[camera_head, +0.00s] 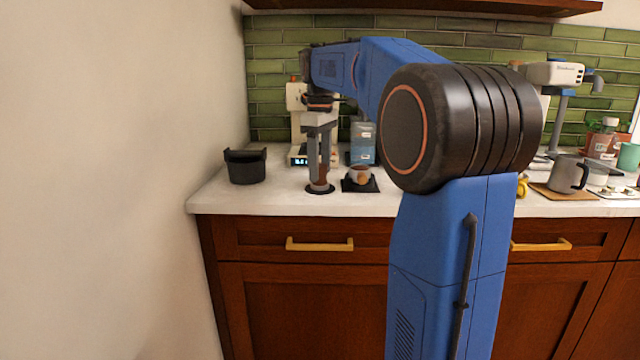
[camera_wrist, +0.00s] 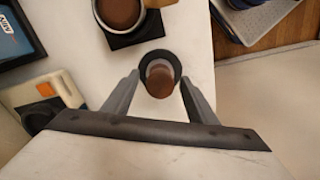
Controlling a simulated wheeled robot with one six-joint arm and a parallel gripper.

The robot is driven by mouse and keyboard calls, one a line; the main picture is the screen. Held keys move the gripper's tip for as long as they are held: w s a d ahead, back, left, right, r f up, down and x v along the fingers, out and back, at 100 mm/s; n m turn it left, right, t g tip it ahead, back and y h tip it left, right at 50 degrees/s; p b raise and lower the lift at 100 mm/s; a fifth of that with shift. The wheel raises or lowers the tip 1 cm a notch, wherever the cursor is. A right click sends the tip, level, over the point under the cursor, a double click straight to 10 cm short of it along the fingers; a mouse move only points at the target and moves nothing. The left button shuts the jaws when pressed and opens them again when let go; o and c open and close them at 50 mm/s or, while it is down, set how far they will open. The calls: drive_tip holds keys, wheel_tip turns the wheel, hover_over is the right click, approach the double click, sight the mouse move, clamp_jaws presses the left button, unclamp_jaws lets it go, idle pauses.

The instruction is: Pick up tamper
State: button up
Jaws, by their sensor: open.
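The tamper (camera_head: 319,189) stands upright on the white counter near its front edge, with a brown handle and a dark round base. It also shows from above in the wrist view (camera_wrist: 159,83). My gripper (camera_head: 320,175) points straight down over it. In the wrist view my open gripper (camera_wrist: 160,78) has one finger on each side of the brown handle, with gaps visible on both sides. In the head view the fingers partly cover the handle. Whether either finger touches it cannot be told.
A cup (camera_head: 360,174) on a black mat (camera_head: 372,186) stands close right of the tamper. A black container (camera_head: 245,166) is to the left. A white machine (camera_head: 297,100) and a blue bag (camera_head: 362,140) stand behind. The counter between container and tamper is clear.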

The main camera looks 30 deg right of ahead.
drive_tip(key=shift+c, duration=0.6)
drive_tip(key=c, duration=1)
drive_tip(key=shift+o, duration=0.2)
